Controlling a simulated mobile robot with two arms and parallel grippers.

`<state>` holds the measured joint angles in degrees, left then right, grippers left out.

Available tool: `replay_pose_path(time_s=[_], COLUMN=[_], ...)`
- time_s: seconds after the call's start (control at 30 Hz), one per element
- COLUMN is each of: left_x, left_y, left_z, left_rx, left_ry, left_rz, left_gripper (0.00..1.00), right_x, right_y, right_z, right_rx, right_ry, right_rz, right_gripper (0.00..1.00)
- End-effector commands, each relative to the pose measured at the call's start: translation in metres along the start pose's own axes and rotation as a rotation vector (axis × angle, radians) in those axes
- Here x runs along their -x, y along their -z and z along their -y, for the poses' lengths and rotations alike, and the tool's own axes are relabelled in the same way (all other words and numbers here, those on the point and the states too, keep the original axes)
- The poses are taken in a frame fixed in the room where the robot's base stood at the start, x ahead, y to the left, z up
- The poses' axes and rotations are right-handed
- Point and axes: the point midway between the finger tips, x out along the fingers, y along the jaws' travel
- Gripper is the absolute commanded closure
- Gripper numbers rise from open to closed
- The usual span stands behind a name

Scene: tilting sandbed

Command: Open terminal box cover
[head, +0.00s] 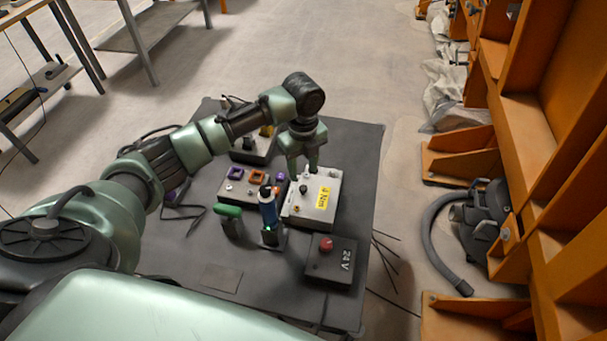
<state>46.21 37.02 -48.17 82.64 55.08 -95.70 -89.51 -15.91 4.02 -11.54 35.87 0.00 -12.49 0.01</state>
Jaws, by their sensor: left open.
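The terminal box (311,213) is a light grey box with a yellow label (323,197) reading "4 Nm". It stands on the dark table right of the middle, and its cover looks closed. A few small knobs or screws show on its top. My left gripper (303,176) points down over the far left part of the box top, with its fingers apart and nothing seen between them. I cannot tell whether the fingertips touch the cover. My right gripper is not in view.
On the dark table (195,247), a blue screwdriver-like tool (268,208) stands upright close left of the box. A green-handled item (229,220), a dark 24 V box (331,261) with a red button and a switch box (240,188) are nearby. Orange steelwork (455,158) stands at right.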

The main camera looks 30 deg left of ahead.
Motion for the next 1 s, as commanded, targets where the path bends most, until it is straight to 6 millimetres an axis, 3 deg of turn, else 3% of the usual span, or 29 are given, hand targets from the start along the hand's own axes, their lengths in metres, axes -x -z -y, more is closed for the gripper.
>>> replay_pose_path(time_s=[0.33, 0.5, 0.77, 0.9, 0.93, 1.0], left_x=[-0.054, -0.065, -0.067, -0.067, -0.067, -0.067], left_y=[0.001, 0.001, 0.001, 0.001, 0.001, 0.001], left_z=[-0.001, -0.001, 0.0, 0.0, 0.0, 0.0], left_rx=[0.001, 0.001, 0.0, 0.001, 0.001, 0.001], left_ry=[-0.003, 0.0, 0.001, 0.001, 0.001, 0.0], left_rz=[-0.001, 0.0, 0.001, 0.001, 0.001, 0.001], left_gripper=[0.56, 0.56, 0.56, 0.95, 1.0, 1.0], right_x=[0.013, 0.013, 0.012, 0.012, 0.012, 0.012], right_y=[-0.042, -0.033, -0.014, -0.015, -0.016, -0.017], right_z=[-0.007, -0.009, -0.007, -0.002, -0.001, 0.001], right_rx=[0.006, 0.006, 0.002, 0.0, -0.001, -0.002], right_ry=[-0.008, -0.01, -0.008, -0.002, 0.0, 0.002], right_rz=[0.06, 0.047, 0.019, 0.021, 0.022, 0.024], right_gripper=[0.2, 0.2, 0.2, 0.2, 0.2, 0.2])
